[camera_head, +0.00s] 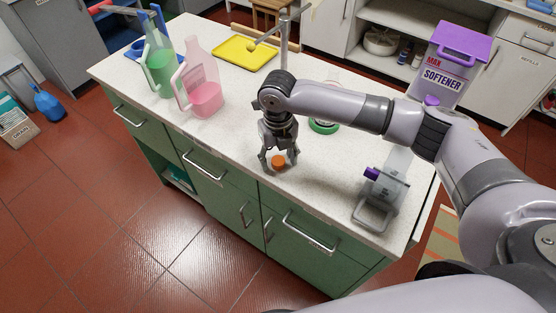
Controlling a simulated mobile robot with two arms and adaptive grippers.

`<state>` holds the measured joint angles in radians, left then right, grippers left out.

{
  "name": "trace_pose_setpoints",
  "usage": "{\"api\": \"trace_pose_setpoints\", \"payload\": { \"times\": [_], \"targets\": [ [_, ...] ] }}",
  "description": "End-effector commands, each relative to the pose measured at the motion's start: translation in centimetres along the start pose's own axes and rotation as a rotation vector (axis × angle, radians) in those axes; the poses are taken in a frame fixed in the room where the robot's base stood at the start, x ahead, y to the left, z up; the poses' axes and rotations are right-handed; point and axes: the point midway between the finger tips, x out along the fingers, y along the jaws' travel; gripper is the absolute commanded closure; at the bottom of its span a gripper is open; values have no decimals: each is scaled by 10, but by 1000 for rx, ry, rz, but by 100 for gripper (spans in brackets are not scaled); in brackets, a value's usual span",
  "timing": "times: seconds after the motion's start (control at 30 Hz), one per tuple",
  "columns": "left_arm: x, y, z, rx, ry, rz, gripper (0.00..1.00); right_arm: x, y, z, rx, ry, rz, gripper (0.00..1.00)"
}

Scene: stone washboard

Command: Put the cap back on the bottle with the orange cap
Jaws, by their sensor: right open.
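A small orange cap (278,162) lies on the white speckled worktop near its front edge. My right gripper (279,159) points down over the cap, fingers open on either side of it; whether they touch it I cannot tell. A clear jug with pink liquid (206,93) and a clear jug with green liquid (160,64) stand upright at the left, with no caps visible on them. Which bottle the orange cap belongs to I cannot tell. An object with a green base (323,127) is mostly hidden behind my right arm. My left gripper is not in view.
A yellow tray (245,53) lies at the back beside a metal tap (284,45). A grey container with a purple cap (388,187) is at the right front. A large softener box (447,68) stands behind my arm. The worktop left of the gripper is clear.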

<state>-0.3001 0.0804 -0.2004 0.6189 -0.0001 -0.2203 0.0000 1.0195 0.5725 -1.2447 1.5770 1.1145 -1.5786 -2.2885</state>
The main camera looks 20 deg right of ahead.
Motion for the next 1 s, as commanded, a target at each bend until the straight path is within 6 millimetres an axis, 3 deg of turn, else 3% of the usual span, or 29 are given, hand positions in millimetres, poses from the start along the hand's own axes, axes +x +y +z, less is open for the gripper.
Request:
{"api": "trace_pose_setpoints", "payload": {
  "times": [0.1,0.6,1.0],
  "targets": [
    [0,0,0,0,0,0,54,0,0,0,0,0,0,46],
    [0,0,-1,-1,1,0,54,-1,0,0,-1,-1,0,78],
    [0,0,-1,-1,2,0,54,-3,0,0,0,-2,1,79]
  ]
}}
